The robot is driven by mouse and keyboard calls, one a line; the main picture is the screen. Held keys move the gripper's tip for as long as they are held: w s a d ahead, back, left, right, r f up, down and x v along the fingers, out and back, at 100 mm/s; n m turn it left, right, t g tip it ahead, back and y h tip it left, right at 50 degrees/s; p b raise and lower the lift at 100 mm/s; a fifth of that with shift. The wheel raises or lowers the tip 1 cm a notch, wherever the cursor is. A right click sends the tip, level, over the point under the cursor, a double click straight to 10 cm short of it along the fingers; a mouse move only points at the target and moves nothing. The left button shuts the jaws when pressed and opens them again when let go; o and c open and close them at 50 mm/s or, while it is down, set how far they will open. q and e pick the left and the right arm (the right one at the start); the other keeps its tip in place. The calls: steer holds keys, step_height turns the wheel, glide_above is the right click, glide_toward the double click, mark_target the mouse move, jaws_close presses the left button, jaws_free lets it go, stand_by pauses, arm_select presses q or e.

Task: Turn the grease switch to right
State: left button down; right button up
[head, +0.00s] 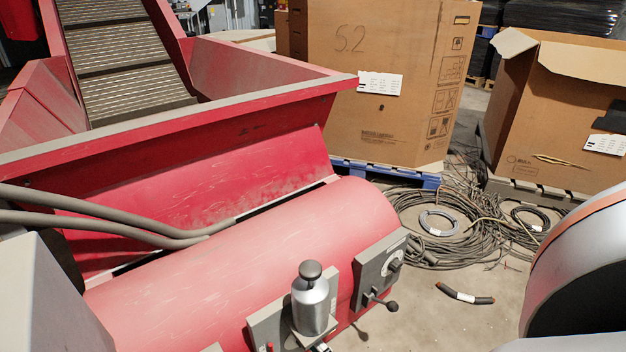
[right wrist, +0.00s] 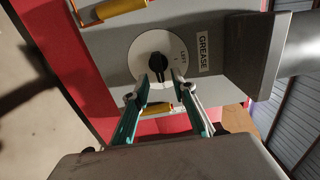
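In the right wrist view the grease switch is a black knob (right wrist: 157,66) on a round white dial (right wrist: 138,47), set in a grey panel. The knob's long side runs roughly up and down in the picture. The dial reads "LEFT" near its right edge, and a "GREASE" label (right wrist: 203,53) sits beside it. My right gripper (right wrist: 166,80) is open, with its teal fingers spread around the lower end of the knob. I cannot tell whether they touch it. My left gripper is not in view. In the head view I cannot make out the switch clearly.
The head view shows a silver canister (head: 310,304) with a dark ball top on the red machine (head: 250,250). Beside it is a grey box (head: 375,275) with a ball-ended lever (head: 380,300). Cable coils (head: 455,228) and cardboard boxes (head: 375,130) stand behind.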

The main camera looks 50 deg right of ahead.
steer(key=v, duration=0.9)
steer(key=shift+s+a, duration=0.1)
